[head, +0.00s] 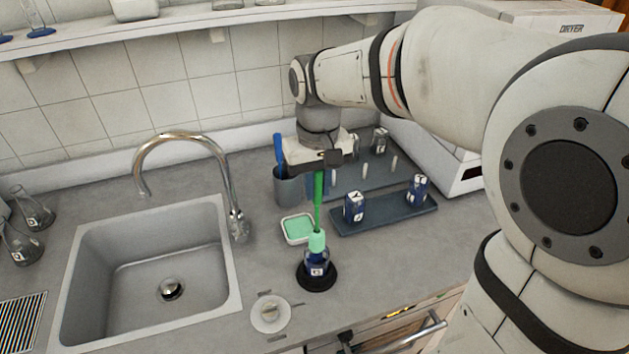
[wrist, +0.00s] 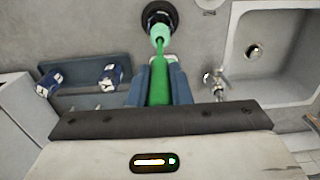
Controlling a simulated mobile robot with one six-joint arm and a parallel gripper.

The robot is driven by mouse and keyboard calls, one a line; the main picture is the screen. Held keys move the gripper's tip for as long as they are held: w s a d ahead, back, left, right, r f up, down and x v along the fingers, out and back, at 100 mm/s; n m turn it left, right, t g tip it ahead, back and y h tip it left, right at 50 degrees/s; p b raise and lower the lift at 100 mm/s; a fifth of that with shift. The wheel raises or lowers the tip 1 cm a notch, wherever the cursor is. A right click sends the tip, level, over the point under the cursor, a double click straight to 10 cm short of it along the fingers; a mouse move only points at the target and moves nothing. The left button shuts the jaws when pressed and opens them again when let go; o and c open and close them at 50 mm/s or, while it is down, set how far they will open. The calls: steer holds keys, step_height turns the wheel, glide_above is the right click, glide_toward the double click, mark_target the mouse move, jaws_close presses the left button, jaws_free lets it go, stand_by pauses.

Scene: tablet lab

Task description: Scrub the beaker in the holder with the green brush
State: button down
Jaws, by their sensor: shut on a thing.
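My gripper (wrist: 161,80) is shut on the handle of the green brush (head: 319,200), which hangs down nearly upright. In the wrist view the green handle (wrist: 160,88) lies between the two blue-grey fingers. The brush's pale green head (head: 317,241) is at the mouth of the beaker (head: 317,263), a small vessel with dark blue and a white label. How deep the bristles reach inside is hidden. The beaker stands upright in the black round holder (head: 317,281) on the counter. The holder also shows at the top of the wrist view (wrist: 170,10).
A sink (head: 150,270) with a curved tap (head: 185,137) is at left. A green-filled dish (head: 298,229), a grey cup (head: 289,187) with a blue brush and a dark tray (head: 385,216) with two labelled vessels stand behind the holder. A white round piece (head: 270,313) lies in front.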

mark_target(317, 232)
steer(key=shift+f+b, duration=3.45)
steer(key=shift+f, duration=1.55)
steer(key=shift+s+a, duration=0.15)
steer(key=shift+a, duration=0.05)
